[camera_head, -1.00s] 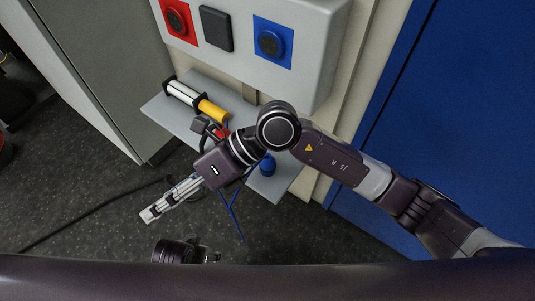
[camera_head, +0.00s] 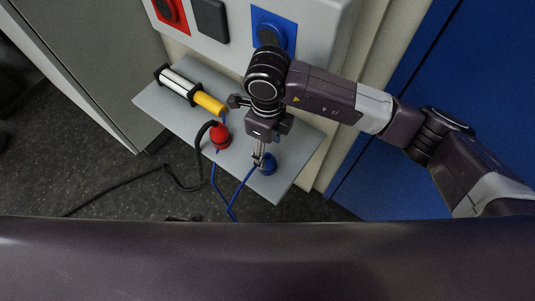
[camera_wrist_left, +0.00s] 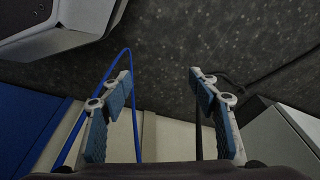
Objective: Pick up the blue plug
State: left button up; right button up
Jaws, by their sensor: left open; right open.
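The blue plug (camera_head: 268,168) stands on the right part of the grey shelf, with its blue cable (camera_head: 238,193) hanging over the front edge. My right gripper (camera_head: 260,160) is open and points down right at the plug. Its fingers overlap the plug's left side in the head view, and I cannot tell whether they touch it. My left gripper (camera_wrist_left: 160,77) is open and empty in the left wrist view, with a blue cable running past its left finger. The left gripper does not show clearly in the head view.
On the shelf (camera_head: 160,110) are a red plug (camera_head: 220,136) with a black cable and a yellow-white cylindrical tool (camera_head: 190,90). Above is a grey box (camera_head: 330,20) with a red socket (camera_head: 168,12) and a blue socket (camera_head: 272,30). Dark floor lies in front.

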aim_at(267, 162)
jog(key=f, duration=0.3)
jog(key=s+f, duration=0.1)
jog(key=f, duration=0.1)
jog(key=shift+f+b, duration=0.35)
jog(key=shift+f, duration=0.4)
pick_arm(q)
jog(key=shift+w+r, duration=0.25)
jog(key=shift+r, duration=1)
pick_arm(e)
jog(key=shift+w, duration=0.1)
grip_shut()
